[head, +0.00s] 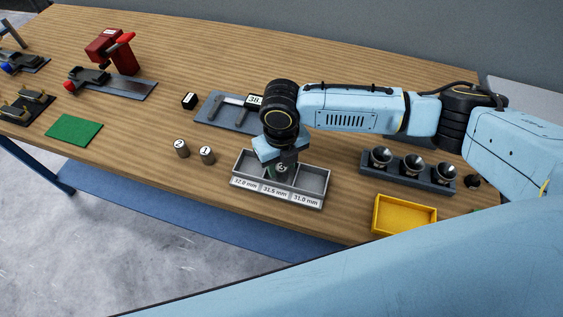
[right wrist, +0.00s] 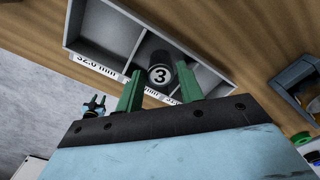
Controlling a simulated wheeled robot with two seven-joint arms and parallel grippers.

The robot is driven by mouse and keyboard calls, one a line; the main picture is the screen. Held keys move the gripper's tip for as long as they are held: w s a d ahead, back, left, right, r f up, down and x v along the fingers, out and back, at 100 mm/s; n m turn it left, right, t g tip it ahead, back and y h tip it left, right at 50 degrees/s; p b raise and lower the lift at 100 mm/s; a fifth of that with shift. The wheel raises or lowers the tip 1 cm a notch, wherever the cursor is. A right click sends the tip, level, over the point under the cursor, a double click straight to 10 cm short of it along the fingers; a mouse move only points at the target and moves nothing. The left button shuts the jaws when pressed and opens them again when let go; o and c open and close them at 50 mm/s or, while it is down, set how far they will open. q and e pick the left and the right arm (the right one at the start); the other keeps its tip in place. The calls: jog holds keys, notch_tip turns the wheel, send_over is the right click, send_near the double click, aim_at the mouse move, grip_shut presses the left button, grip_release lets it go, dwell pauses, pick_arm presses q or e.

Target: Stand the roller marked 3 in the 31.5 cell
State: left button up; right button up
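The roller marked 3 (right wrist: 160,75) is upright at the middle cell of the grey three-cell tray (head: 325,187), the one labelled 31.5 mm. It also shows in the head view (head: 282,169). My right gripper (right wrist: 161,72) points down over that cell, its green fingers on either side of the roller's top and apparently shut on it. I cannot tell whether the roller touches the cell floor. The other two cells look empty. My left gripper does not show in the head view. A small blue, pronged part (right wrist: 95,106) in the right wrist view may be it, too small to judge.
Rollers marked 2 (head: 181,148) and 1 (head: 207,155) stand left of the tray. A yellow bin (head: 405,214) and a dark block with several metal cups (head: 408,172) are at the right. A gauge (head: 222,108) lies behind; a green mat (head: 74,130) is far left.

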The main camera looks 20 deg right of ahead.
aim_at(281, 167)
notch_tip(281, 167, up, 12)
jog(key=shift+p, duration=0.3)
